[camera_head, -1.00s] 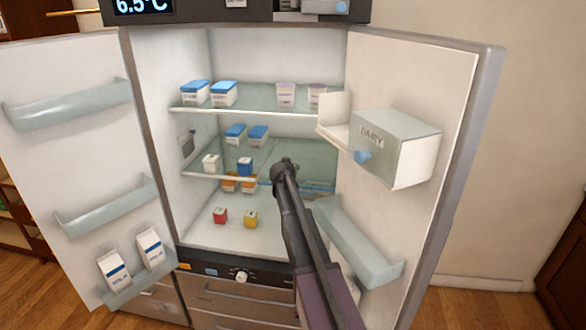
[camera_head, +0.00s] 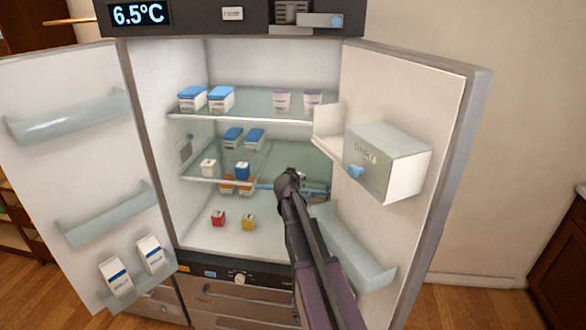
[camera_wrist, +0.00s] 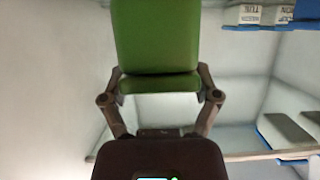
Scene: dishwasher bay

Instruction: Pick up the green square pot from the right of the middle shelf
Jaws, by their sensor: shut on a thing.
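The green square pot (camera_wrist: 156,38) fills the top middle of the wrist view. My gripper (camera_wrist: 158,84) is shut on it, with one finger at each side of its near end. In the head view my arm reaches into the open fridge at the right part of the middle shelf (camera_head: 205,180). There my own wrist hides the pot and most of the gripper. I cannot tell there whether the pot is clear of the shelf.
A white jar (camera_head: 208,167) and a blue jar (camera_head: 242,170) stand on the middle shelf, left of my arm. The right door carries a dairy box (camera_head: 388,160) close to my arm. Blue-lidded tubs (camera_head: 222,98) stand on the upper shelf.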

